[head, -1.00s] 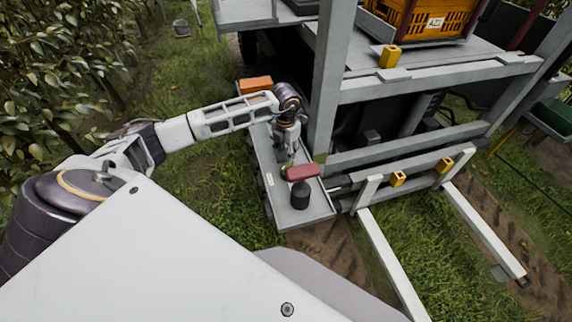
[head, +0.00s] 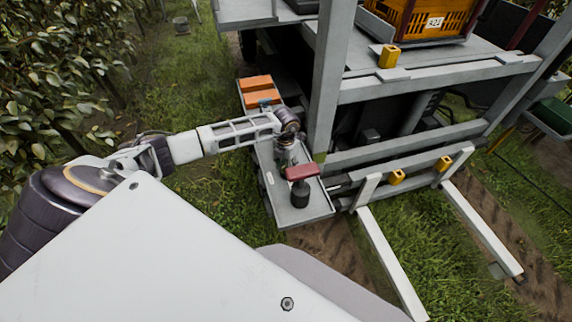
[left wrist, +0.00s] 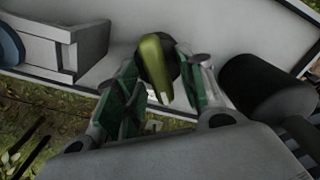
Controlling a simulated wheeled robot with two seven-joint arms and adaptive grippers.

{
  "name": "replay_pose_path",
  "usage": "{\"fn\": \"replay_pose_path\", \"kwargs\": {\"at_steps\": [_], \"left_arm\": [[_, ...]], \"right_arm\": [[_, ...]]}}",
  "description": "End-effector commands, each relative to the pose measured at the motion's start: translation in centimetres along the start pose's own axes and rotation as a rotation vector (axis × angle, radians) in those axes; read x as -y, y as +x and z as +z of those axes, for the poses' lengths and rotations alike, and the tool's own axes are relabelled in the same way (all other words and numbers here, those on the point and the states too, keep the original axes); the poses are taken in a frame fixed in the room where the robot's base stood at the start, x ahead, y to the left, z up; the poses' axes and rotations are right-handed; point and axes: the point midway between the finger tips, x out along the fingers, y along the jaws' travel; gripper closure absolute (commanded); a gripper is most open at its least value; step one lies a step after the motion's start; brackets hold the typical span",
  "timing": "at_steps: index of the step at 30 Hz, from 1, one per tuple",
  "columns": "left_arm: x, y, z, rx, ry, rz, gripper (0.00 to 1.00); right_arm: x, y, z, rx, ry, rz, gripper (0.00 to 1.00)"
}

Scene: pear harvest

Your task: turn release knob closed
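The release knob (left wrist: 154,60), a yellow-green lever on a dark round base, stands on the grey deck in the left wrist view. Its narrow end points toward my left gripper (left wrist: 162,98). The green-padded fingers are apart, one on each side of the knob's near end, with visible gaps. I cannot tell whether either finger touches it. In the head view my left gripper (head: 288,158) is low over the deck (head: 309,213), behind the red-topped black post, and the knob is hidden there. My right gripper is not in view.
The red handle (head: 302,172) on its black post (head: 300,193) stands close beside my gripper. Orange blocks (head: 260,84) lie at the deck's far end. A grey upright (head: 330,80) rises just right of my arm. Fork arms (head: 392,262) extend toward me.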

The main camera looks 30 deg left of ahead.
Motion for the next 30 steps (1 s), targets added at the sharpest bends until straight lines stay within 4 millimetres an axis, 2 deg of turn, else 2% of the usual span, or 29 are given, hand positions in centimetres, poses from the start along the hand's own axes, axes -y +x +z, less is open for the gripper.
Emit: {"fn": "replay_pose_path", "kwargs": {"at_steps": [2, 11, 20, 30], "left_arm": [[0.0, 0.0, 0.0, 0.000, 0.000, 0.000, 0.61], [0.0, 0.0, 0.0, 0.000, 0.000, 0.000, 0.99], [0.0, 0.0, 0.0, 0.001, 0.011, 0.000, 1.00], [-0.1, 0.1, 0.1, 0.003, 0.120, 0.001, 1.00]], "right_arm": [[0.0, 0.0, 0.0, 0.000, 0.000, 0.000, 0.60], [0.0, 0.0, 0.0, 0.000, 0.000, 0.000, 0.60], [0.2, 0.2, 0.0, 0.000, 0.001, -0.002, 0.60], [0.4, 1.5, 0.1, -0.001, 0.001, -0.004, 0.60]]}}
